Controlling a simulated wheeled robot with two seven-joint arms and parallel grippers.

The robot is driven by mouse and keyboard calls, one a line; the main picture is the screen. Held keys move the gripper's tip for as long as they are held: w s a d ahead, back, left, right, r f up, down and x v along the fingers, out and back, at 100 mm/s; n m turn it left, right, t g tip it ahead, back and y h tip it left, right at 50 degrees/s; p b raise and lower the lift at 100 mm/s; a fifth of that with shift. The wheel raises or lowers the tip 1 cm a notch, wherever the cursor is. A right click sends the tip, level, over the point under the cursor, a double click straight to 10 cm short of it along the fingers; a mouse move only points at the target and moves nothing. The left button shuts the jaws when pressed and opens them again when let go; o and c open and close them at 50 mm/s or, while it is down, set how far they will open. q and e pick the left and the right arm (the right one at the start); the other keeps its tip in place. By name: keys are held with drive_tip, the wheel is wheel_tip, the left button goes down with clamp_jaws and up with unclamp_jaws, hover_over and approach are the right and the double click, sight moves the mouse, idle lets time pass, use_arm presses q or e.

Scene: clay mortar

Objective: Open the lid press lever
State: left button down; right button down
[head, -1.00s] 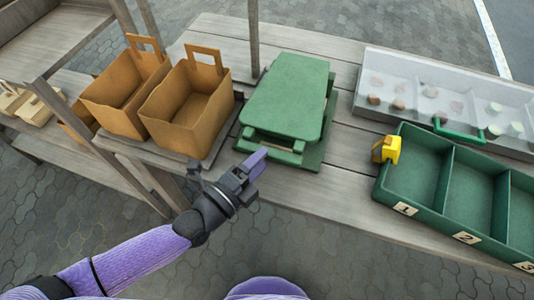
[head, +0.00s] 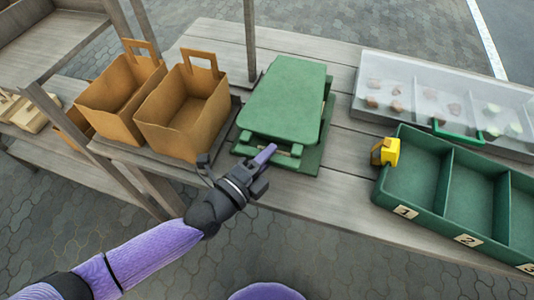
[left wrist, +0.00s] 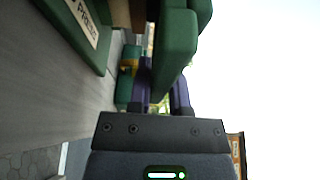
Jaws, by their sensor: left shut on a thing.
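The green lid press (head: 284,98) stands on the wooden table in the middle of the head view, with its broad top plate over a base. My left gripper (head: 265,154) is at its near edge, with the purple fingers against the green front part. In the left wrist view a green bar, the press lever (left wrist: 174,48), runs between the two purple fingers of my left gripper (left wrist: 163,92), which is shut on it. A green base with a label (left wrist: 84,20) shows at the upper left there. My right gripper is not in view.
Bare table lies between.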

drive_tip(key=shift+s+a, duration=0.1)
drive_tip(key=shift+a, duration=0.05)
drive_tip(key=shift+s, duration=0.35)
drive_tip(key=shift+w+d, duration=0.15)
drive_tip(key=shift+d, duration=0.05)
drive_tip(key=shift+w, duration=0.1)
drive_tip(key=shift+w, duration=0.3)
